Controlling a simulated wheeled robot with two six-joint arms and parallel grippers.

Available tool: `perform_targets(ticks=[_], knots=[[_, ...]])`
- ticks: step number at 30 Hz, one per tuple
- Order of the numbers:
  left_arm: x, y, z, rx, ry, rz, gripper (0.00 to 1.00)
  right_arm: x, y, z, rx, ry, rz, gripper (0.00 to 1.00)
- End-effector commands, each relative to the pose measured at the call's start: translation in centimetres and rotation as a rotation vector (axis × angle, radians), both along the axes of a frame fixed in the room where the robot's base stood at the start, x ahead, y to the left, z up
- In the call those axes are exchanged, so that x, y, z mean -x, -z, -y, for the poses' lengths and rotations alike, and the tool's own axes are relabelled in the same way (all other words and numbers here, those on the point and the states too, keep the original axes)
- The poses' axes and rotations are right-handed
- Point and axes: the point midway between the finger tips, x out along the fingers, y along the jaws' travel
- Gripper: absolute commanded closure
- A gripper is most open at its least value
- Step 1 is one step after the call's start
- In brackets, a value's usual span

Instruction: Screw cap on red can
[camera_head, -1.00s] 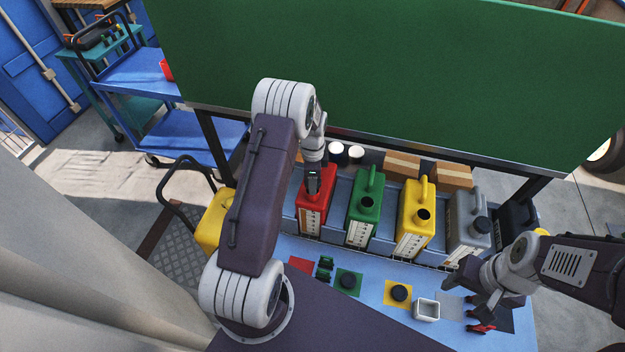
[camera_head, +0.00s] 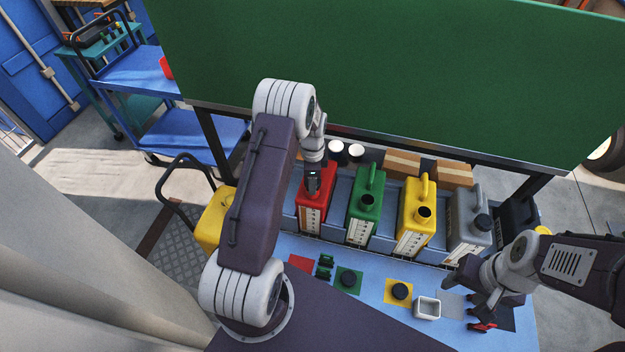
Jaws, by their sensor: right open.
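The red can (camera_head: 315,210) stands upright at the left of the row of cans behind the blue work surface. My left gripper (camera_head: 313,185) is at the top of the red can. Its fingers point down at the can's mouth, and they hide the mouth and any cap there. I cannot tell from this view whether its jaws are open or shut. The red square (camera_head: 300,263) on the work surface shows no cap on it. My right gripper (camera_head: 464,290) is open and empty above the right end of the work surface.
Green (camera_head: 366,210), yellow (camera_head: 414,222) and grey (camera_head: 468,222) cans stand to the right. Black caps lie on the green (camera_head: 338,289) and yellow (camera_head: 389,299) squares. A white square cup (camera_head: 427,308) sits near my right gripper. A green board (camera_head: 400,75) rises behind.

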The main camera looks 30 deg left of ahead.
Motion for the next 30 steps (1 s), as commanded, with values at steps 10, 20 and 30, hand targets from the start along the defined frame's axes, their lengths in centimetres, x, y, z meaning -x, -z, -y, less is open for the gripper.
perform_targets(ticks=[10, 20, 30], knots=[[0.1, 0.9, 0.0, 0.0, 0.0, -0.001, 0.89, 0.0, 0.5, 0.0, 0.0, 0.0, 0.0, 0.46], [0.0, 0.9, 0.0, 0.0, 0.0, 0.0, 0.89, 0.0, 0.5, 0.0, 0.0, 0.0, 0.0, 0.46], [0.1, 1.7, 0.0, 0.001, 0.0, -0.003, 0.89, 0.0, 0.9, 0.0, 0.0, 0.0, 0.0, 0.46]])
